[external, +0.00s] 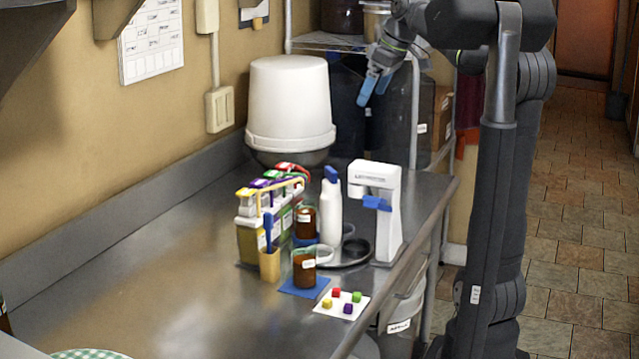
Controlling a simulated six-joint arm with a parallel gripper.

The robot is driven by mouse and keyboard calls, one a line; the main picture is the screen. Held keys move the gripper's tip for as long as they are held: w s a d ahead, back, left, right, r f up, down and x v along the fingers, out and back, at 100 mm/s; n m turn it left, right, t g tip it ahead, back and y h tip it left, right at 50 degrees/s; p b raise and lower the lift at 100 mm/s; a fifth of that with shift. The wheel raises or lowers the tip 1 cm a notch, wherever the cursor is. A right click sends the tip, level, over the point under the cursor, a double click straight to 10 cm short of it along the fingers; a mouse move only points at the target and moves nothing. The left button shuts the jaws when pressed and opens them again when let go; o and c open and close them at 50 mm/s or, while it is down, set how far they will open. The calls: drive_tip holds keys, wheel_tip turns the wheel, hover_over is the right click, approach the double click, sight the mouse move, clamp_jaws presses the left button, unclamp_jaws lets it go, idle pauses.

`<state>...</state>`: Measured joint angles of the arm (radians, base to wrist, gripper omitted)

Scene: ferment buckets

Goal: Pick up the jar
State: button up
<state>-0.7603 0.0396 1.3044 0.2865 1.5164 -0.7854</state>
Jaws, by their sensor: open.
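A small jar (304,272) with dark reddish-brown contents and a pale label stands upright on a blue mat (308,291) on the steel counter. A second, similar jar (304,222) stands behind it, beside the white bottle. I cannot tell which of the two the task means. My gripper (369,92) is high above the back of the counter, well above and behind both jars. Its blue fingers are apart and nothing is between them.
A white bottle (331,212) and a white dispenser-like device (379,205) stand right of the jars. A rack of colourful cartons (275,210) is to the left. A card (341,304) with several coloured cubes lies in front. A white bucket (290,100) stands behind.

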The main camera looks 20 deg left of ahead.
drive_tip(key=shift+c, duration=0.4)
drive_tip(key=c, duration=0.4)
drive_tip(key=m+h, duration=0.2)
drive_tip(key=h, duration=0.3)
hover_over(304, 262)
drive_tip(key=w, duration=0.3)
wheel_tip(304, 262, down, 20)
drive_tip(key=shift+s+a+f, duration=0.1)
drive_tip(key=shift+a+f, duration=0.1)
drive_tip(key=shift+f, duration=2.65)
drive_tip(key=shift+s+a+f, duration=0.1)
drive_tip(key=shift+a+f, duration=0.1)
drive_tip(key=shift+f, duration=2.65)
drive_tip(key=shift+a+f, duration=0.2)
drive_tip(key=shift+f, duration=2.65)
